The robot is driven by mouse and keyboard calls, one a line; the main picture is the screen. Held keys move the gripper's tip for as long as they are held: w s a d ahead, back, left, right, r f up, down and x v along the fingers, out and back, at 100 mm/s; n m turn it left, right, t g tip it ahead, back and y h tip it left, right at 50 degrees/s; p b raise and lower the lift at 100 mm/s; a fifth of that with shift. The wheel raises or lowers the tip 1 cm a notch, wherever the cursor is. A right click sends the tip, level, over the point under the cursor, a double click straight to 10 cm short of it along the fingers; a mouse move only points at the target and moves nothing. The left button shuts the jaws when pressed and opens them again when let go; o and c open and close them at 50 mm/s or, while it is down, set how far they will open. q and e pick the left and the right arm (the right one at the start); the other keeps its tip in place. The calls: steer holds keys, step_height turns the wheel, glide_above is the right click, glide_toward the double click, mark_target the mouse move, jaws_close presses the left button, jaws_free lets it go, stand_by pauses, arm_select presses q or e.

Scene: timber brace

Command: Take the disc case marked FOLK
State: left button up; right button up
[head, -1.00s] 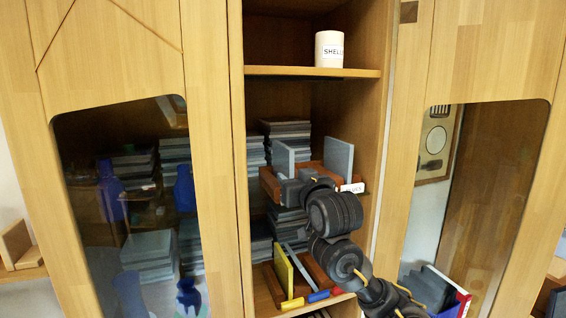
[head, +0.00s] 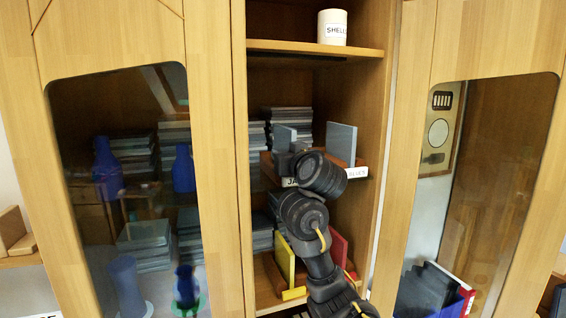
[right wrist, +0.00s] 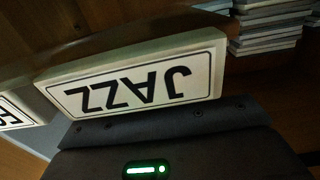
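No label reading FOLK can be read in either view. A brown rack (head: 266,167) on the middle shelf holds upright grey cases, one at the left (head: 285,138) and one at the right (head: 341,144). A white JAZZ label (right wrist: 140,84) shows upside down, close up, in the right wrist view; part of it shows in the head view (head: 289,182). Another label (head: 357,172) sits at the rack's right end, hard to read. My right gripper (head: 284,164) is at the rack's front, near the JAZZ label; its fingers are not clear. My left gripper is not in view.
A white cup marked SHELL (head: 332,27) stands on the upper shelf (head: 310,48). Stacks of grey cases (head: 292,119) lie behind the rack. Below, a yellow case (head: 285,259) and a red case (head: 338,250) stand upright. Cabinet doors with dark panes (head: 130,200) flank the opening.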

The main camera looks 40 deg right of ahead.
steer(key=shift+d, duration=0.15)
steer(key=shift+r, duration=0.1)
jaws_close()
steer(key=shift+r, duration=0.1)
